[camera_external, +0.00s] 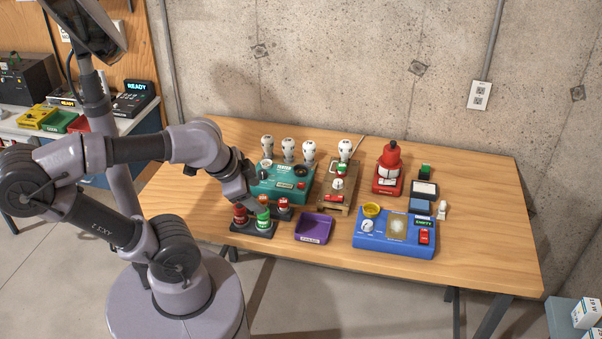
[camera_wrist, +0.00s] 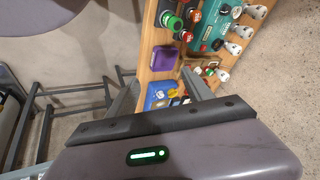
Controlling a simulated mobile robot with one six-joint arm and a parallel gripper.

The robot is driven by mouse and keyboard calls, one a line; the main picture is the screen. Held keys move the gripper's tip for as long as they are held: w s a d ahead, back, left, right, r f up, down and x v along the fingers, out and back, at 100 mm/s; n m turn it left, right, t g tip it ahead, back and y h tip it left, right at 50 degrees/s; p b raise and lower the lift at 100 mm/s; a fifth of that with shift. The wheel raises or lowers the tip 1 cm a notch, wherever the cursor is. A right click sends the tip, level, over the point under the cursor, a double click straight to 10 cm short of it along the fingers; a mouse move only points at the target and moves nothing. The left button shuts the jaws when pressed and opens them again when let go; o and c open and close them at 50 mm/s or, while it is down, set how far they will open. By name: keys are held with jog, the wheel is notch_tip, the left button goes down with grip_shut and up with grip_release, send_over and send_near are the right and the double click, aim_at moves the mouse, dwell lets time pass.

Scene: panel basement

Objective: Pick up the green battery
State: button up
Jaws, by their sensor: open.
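The green battery (camera_external: 263,219) stands upright in a black holder (camera_external: 254,231) on the left front of the wooden table, between red batteries. In the wrist view the green battery (camera_wrist: 174,23) shows near the top, beyond the fingers.
A purple tray (camera_external: 313,229) stands right of the holder. A teal device (camera_external: 270,183) with bulbs is behind it. A wooden device (camera_external: 337,190), a red device (camera_external: 389,173) and a blue panel (camera_external: 395,240) stand to the right. The table's front edge is clear.

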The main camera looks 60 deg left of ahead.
jog(key=w+a+r+m+g+p, duration=0.1)
jog(key=w+a+r+g+p, duration=0.1)
jog(key=w+a+p, duration=0.15)
jog(key=m+g+h+p, duration=0.2)
jog(key=g+p, duration=0.2)
jog(key=p, duration=0.1)
send_over(264, 218)
jog(key=a, duration=0.2)
notch_tip(264, 218, down, 5)
jog(key=f+b, duration=0.2)
jog(key=f, duration=0.3)
jog(key=f+b, duration=0.3)
jog(key=f, duration=0.3)
jog(key=f+b, duration=0.2)
jog(key=f, duration=0.4)
jog(key=shift+w+d+f, duration=0.1)
jog(key=shift+w, duration=0.25)
jog(key=shift+c, duration=0.3)
grip_shut()
